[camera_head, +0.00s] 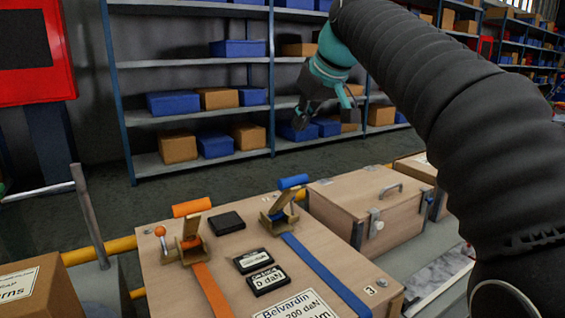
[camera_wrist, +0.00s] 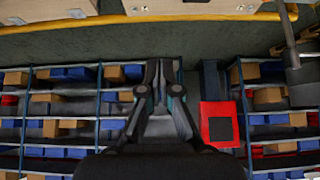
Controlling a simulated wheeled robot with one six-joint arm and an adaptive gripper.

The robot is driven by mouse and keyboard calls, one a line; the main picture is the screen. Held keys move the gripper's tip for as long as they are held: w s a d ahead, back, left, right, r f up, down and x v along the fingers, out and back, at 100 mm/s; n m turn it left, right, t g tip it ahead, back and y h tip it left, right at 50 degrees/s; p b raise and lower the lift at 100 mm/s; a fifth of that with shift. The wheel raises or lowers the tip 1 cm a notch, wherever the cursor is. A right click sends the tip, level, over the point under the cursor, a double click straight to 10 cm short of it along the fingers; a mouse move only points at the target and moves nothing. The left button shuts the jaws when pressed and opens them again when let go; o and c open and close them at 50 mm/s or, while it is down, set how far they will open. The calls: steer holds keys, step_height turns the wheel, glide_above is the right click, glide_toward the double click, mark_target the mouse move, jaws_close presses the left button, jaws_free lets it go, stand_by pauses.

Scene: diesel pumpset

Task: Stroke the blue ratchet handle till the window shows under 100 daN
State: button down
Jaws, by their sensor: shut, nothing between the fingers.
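The blue ratchet handle (camera_head: 293,181) stands raised on its ratchet at the back right of a wooden crate's lid (camera_head: 180,285). A blue strap (camera_head: 325,275) runs from it toward the front. A small black window (camera_head: 267,279) on the lid reads what looks like 0 daN. My gripper (camera_head: 302,122) hangs in the air above and behind the blue handle, apart from it, in front of the shelves. In the wrist view my gripper (camera_wrist: 161,66) has its fingertips together with nothing between them. The blue handle cannot be made out in the wrist view.
An orange ratchet handle (camera_head: 186,208) with an orange strap (camera_head: 212,290) and an orange-knobbed lever (camera_head: 161,240) are on the lid's left. A latched wooden box (camera_head: 370,205) stands close right of the blue handle. A yellow rail (camera_head: 120,245) runs behind the crate.

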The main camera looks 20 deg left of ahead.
steer(key=shift+w+d, duration=0.1)
steer(key=shift+d, duration=0.05)
steer(key=shift+f, duration=0.1)
steer(key=x, duration=0.3)
steer(key=s+d+f+b+x, duration=0.1)
steer(key=x, duration=0.6)
steer(key=shift+d+f+b, duration=0.15)
steer(key=shift+f+b, duration=0.2)
steer(key=shift+f, duration=0.1)
steer(key=shift+s+d+f, duration=0.3)
steer(key=shift+f, duration=0.2)
